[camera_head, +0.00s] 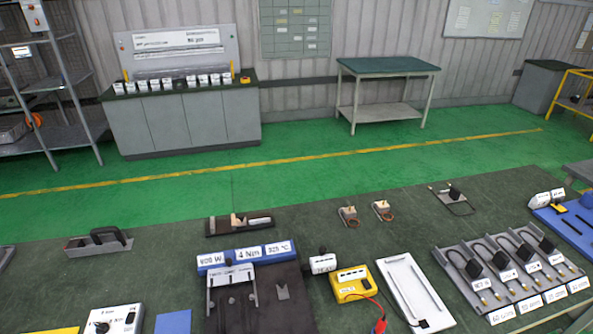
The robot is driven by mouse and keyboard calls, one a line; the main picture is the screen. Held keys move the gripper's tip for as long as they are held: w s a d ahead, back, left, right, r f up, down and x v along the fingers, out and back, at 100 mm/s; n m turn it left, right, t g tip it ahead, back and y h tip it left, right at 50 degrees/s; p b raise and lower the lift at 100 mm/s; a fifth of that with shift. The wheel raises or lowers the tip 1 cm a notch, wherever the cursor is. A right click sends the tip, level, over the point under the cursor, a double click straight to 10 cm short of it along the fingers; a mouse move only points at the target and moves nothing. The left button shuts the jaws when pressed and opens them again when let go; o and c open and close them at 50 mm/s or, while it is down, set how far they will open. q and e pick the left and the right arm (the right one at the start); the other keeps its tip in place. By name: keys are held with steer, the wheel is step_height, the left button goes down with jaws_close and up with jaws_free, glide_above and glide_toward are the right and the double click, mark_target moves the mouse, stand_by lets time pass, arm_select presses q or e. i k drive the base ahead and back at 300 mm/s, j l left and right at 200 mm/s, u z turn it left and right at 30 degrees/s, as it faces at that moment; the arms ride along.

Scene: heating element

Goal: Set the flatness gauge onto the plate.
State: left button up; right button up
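No part labelled as the flatness gauge can be read. A grey flat bar with a black arched handle (100,241) lies at the left of the dark bench and could be the gauge; I cannot tell for sure. A dark flat plate (283,312) lies at the front middle of the bench, with a grey pronged fixture (232,277) and small grey pieces on it. The handled bar is apart from this plate, to its left and farther back. A white panel with a slot (415,296) lies to the right. Neither of my grippers is in view.
A blue label block (246,258) stands behind the dark plate. A yellow meter (352,284) with a red lead is right of it. A grey rack (506,272) holds several black-plugged cables at the right. A dark tray (215,227) lies behind. Bench between handled bar and label block is clear.

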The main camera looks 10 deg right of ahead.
mark_target(324, 262)
steer(key=i, duration=2.2)
steer(key=i+j+z, duration=0.1)
steer(key=i+z, duration=0.2)
steer(key=i, duration=0.2)
steer(key=i+j+z, duration=0.3)
steer(key=i, duration=0.2)
steer(key=i+j+z, duration=0.3)
steer(key=i, duration=0.2)
steer(key=l+z, duration=0.1)
steer(key=z, duration=3.6)
